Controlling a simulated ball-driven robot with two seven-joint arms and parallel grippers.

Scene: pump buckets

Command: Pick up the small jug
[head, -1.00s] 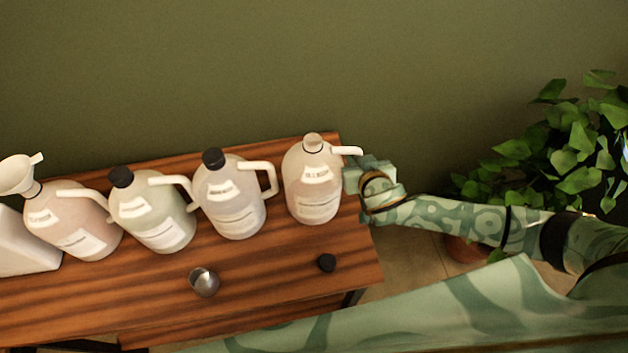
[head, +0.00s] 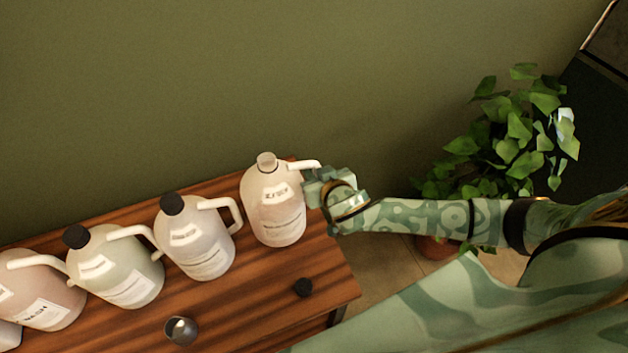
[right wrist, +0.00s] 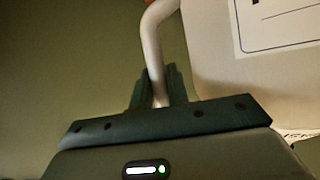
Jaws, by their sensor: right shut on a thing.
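The jug at the right end of the row (head: 274,212) is a translucent pale plastic jug with a white label, a white handle and an open, uncapped neck. It stands upright at the right part of the wooden table; I cannot tell whether its base is clear of the wood. My right gripper (head: 320,183) is at its right side, shut on its handle. In the right wrist view the gripper's fingers (right wrist: 157,92) close around the white handle (right wrist: 153,50), with the jug body (right wrist: 240,60) to the right. My left gripper is out of view.
Several similar jugs, such as the black-capped one (head: 195,245), stand to the left on the wooden table (head: 240,300). A potted plant (head: 510,140) stands at right; a green wall is behind.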

